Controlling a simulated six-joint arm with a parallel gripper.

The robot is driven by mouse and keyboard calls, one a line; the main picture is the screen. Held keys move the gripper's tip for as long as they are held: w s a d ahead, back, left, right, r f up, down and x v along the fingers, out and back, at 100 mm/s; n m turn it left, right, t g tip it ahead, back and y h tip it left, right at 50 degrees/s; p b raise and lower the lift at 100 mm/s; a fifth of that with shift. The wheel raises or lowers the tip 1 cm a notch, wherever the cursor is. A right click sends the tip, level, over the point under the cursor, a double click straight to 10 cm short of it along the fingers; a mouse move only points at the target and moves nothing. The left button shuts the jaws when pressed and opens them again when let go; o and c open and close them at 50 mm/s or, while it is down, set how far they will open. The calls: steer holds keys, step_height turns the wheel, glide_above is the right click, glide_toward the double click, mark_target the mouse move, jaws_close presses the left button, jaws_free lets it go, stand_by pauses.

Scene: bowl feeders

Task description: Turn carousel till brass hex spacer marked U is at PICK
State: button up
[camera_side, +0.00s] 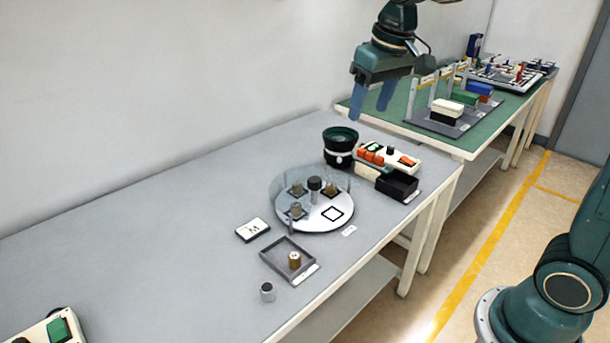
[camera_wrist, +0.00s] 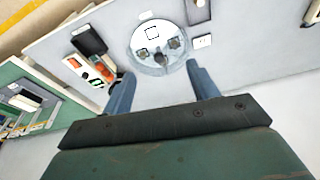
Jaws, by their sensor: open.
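The round white carousel (camera_side: 318,224) stands on the grey table with a dark centre knob (camera_side: 315,184) and a clear cover over part of it. Brass-coloured spacers (camera_side: 297,188) sit at several stations, one of them at the right (camera_side: 331,189). The front-right station is an empty black square outline (camera_side: 332,214). No letter on the spacers is legible. A small white label (camera_side: 349,231) lies beside the front-right edge; its text is unreadable. My gripper (camera_side: 370,103) is open and empty, high above the table behind the carousel. The carousel also shows in the wrist view (camera_wrist: 143,28).
A grey tray (camera_side: 272,262) holds one brass part (camera_side: 294,260). A grey cylinder (camera_side: 267,292) and a card marked M (camera_side: 253,229) lie nearby. A dark green bowl feeder (camera_side: 340,145), a control box (camera_side: 405,162) and a black bin (camera_side: 397,184) stand behind. The table's left is mostly clear.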

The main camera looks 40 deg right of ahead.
steer(key=w+d+f+g, duration=0.2)
steer(key=w+f, duration=0.3)
steer(key=w, duration=0.6)
steer(key=m, duration=0.1)
glide_above(315, 179)
step_height(315, 179, down, 8)
steer(key=shift+f+g, duration=0.15)
steer(key=shift+g, duration=0.25)
step_height(315, 179, down, 14)
steer(key=shift+r, duration=0.15)
jaws_close()
